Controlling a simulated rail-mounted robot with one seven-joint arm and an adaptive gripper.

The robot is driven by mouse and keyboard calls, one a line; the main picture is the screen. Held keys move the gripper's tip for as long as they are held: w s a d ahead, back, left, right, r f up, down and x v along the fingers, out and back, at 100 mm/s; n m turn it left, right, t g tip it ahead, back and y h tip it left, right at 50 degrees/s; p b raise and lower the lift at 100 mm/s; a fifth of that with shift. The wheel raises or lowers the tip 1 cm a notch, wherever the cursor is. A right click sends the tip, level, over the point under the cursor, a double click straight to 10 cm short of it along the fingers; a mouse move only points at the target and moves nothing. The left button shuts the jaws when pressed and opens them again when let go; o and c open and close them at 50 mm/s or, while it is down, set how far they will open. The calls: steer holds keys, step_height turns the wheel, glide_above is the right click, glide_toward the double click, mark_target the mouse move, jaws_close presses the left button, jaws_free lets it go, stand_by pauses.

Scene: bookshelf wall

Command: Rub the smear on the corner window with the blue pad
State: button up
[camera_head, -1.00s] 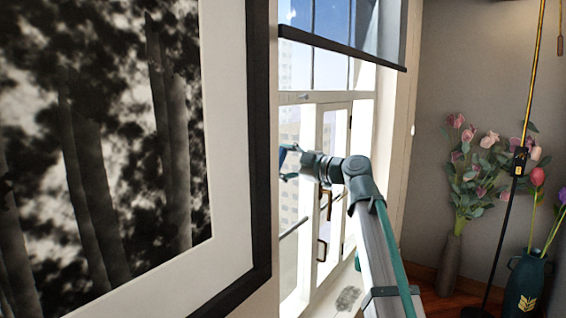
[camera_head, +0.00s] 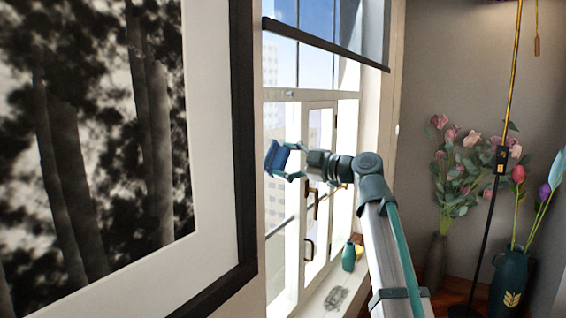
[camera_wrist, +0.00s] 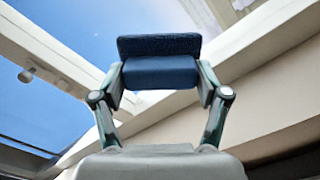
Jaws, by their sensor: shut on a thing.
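My gripper (camera_head: 288,161) is shut on the blue pad (camera_head: 275,156). In the head view it is raised in front of the corner window (camera_head: 316,128), left of my wrist. In the wrist view the pad (camera_wrist: 160,70) sits across both fingertips, with a darker textured face at its top. Sky and pale window frame lie beyond it. I cannot tell whether the pad touches anything there. A grey scribbled mark (camera_head: 335,298) shows low in the head view, seemingly on the white sill. I cannot make out a smear on the glass.
A large black-framed picture (camera_head: 218,150) fills the left. A dark-edged blind (camera_head: 325,45) covers the window top. Window handles (camera_head: 309,250) stick out below the pad. A small teal bottle (camera_head: 348,257) stands on the sill. Flower vases (camera_head: 511,280) and a pole (camera_head: 505,110) stand at right.

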steer(key=shift+d, duration=0.1)
steer(key=shift+s+d+f+b, duration=0.15)
steer(key=shift+s+d+b, duration=0.15)
steer(key=shift+d+b, duration=0.3)
steer(key=shift+b+v, duration=0.5)
steer(key=shift+v, duration=0.3)
steer(key=shift+a, duration=0.1)
